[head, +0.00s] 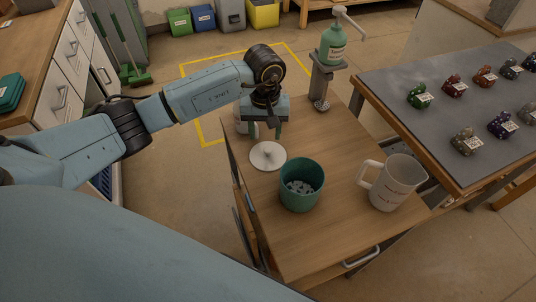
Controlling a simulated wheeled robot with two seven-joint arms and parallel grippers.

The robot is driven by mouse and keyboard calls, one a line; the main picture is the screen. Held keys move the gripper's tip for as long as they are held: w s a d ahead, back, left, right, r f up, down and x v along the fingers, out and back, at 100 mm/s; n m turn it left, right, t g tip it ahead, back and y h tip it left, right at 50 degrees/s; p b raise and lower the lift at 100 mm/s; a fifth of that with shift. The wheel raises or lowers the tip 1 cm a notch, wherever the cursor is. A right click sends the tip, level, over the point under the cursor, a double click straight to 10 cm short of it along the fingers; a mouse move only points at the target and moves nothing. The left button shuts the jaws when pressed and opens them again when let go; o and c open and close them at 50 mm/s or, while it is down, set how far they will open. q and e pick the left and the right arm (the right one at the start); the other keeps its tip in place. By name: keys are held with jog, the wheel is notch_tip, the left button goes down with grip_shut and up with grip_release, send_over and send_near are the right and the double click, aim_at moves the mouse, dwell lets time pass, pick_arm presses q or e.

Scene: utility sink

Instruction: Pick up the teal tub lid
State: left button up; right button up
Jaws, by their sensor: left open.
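A teal tub (301,197) stands open on the wooden cabinet top, with grey pieces inside it. A pale round lid (262,163) with a small knob in its middle lies flat on the wood, behind and left of the tub. I take it to be the teal tub's lid, though it is not teal. My left gripper (266,135) points down just above and behind the lid. Its fingers are apart, with nothing seen between them. My right gripper is not in view.
A pale container (240,122) is partly hidden behind my left gripper. A green pump bottle (332,46) stands on a post at the back. A grey-topped table (440,125) with several small tagged objects is at right.

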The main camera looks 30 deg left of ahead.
aim_at(268, 149)
pick_arm(q)
jog(key=f, duration=0.2)
jog(key=d+f, duration=0.1)
jog(key=f, duration=0.2)
jog(key=shift+s, duration=0.1)
jog(key=shift+f, duration=0.3)
jog(key=shift+c, duration=0.3)
grip_shut()
jog(key=shift+r, duration=0.1)
